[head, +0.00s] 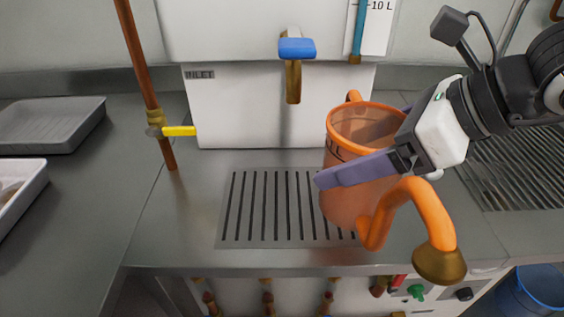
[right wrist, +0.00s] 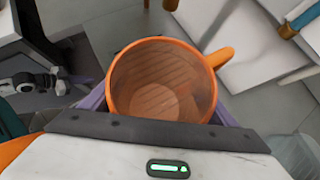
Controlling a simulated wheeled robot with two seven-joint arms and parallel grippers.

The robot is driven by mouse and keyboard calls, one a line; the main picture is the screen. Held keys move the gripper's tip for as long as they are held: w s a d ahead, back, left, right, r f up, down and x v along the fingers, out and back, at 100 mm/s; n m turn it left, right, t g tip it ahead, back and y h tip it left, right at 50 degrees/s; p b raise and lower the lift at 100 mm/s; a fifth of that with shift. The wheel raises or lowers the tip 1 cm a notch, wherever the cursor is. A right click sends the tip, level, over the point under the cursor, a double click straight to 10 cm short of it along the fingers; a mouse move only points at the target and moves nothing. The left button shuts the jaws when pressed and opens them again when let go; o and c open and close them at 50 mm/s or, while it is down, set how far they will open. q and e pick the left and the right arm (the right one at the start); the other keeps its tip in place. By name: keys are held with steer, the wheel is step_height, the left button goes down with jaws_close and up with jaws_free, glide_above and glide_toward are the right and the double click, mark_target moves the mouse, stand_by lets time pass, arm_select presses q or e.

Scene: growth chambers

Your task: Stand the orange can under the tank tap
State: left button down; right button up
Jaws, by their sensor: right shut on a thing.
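The orange can (head: 362,130), a watering can with a spout and a brass rose, is upright over the right part of the slotted drain grate (head: 262,205). I cannot tell whether its base touches the grate. My right gripper (head: 345,150) is shut on the can, with purple fingers on either side of its body. The right wrist view looks into the can's open top (right wrist: 160,85), and its inside looks empty. The tank tap (head: 293,75), brass with a blue handle, is on the white tank (head: 235,110), left of and behind the can.
A copper pipe with a yellow valve handle (head: 180,131) rises left of the grate. A grey tray (head: 50,124) and a white tray (head: 18,190) lie on the left counter. A ribbed drainer (head: 525,170) is at right, and a blue bucket (head: 535,292) is low right.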

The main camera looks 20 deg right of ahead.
steer(key=w+a+f, duration=0.2)
steer(key=w, duration=0.1)
steer(key=w+a+f+p, duration=0.1)
steer(key=w+a+f, duration=0.1)
steer(key=w+a, duration=0.1)
steer(key=w+a+f, duration=0.2)
steer(key=w+f, duration=0.1)
steer(key=shift+w+a+p, duration=0.15)
steer(key=shift+a+p, duration=0.05)
steer(key=shift+p, duration=0.15)
steer(key=shift+f, duration=0.1)
steer(key=o, duration=1.3)
steer(key=shift+c, duration=0.2)
